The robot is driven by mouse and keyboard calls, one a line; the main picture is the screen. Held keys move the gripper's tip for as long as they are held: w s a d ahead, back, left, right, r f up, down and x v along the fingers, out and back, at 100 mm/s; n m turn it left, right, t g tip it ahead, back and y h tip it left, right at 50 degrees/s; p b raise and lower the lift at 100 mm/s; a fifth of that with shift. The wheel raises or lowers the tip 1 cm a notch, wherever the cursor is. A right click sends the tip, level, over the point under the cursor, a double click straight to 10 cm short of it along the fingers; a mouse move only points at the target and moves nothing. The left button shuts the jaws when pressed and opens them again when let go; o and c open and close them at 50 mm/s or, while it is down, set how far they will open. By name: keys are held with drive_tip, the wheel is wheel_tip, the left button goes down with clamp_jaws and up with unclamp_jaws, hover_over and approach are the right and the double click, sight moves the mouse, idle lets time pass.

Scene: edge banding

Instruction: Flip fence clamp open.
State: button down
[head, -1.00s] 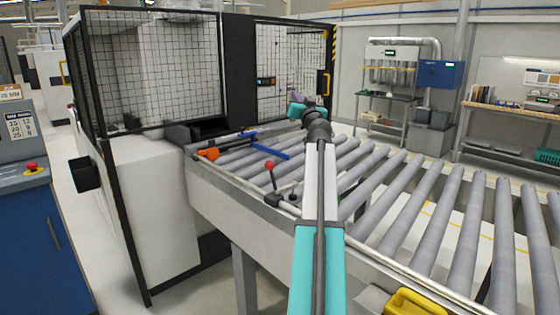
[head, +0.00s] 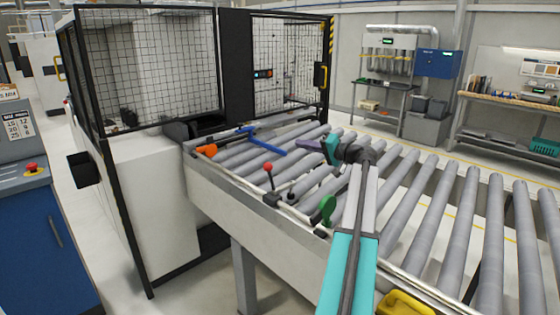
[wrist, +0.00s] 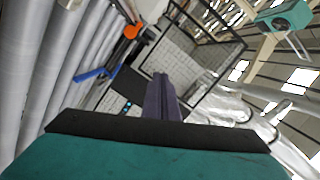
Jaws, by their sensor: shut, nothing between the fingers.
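A clamp lever with a red ball (head: 268,167) stands upright on a black base at the near rail of the roller table, in the head view. The blue fence bar (head: 262,142) lies across the rollers behind it. An orange knob (head: 207,150) sits at the rail's far left end. A green handle (head: 327,208) stands on the near rail to the right; which of these is the fence clamp is not certain. My gripper (head: 310,146) is shut and empty above the rollers, right of the blue bar and apart from everything. Its purple fingers (wrist: 160,97) point toward the caged machine in the wrist view.
The mesh-guarded machine (head: 145,75) stands at the back left. The roller table (head: 440,205) extends right, its rollers bare. A yellow part (head: 405,303) is at the near rail. A blue control cabinet (head: 40,225) stands at far left.

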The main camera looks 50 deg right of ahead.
drive_tip(key=s+a+f+m+g+y+p, duration=0.1)
drive_tip(key=s+a+f+y+p, duration=0.1)
drive_tip(key=s+f+y, duration=0.2)
drive_tip(key=shift+s+a, duration=0.4)
drive_tip(key=shift+s, duration=0.85)
drive_tip(key=shift+w, duration=0.1)
drive_tip(key=w+a+f+p, duration=0.1)
drive_tip(key=w+a+p, duration=0.3)
drive_tip(key=w+a, duration=0.3)
drive_tip(key=shift+p+x, duration=0.4)
drive_tip(key=shift+x, duration=0.55)
drive_tip(key=shift+d, duration=0.15)
drive_tip(key=shift+a+f+b, duration=0.1)
drive_tip(key=shift+a+b, duration=0.15)
drive_tip(key=shift+b, duration=0.2)
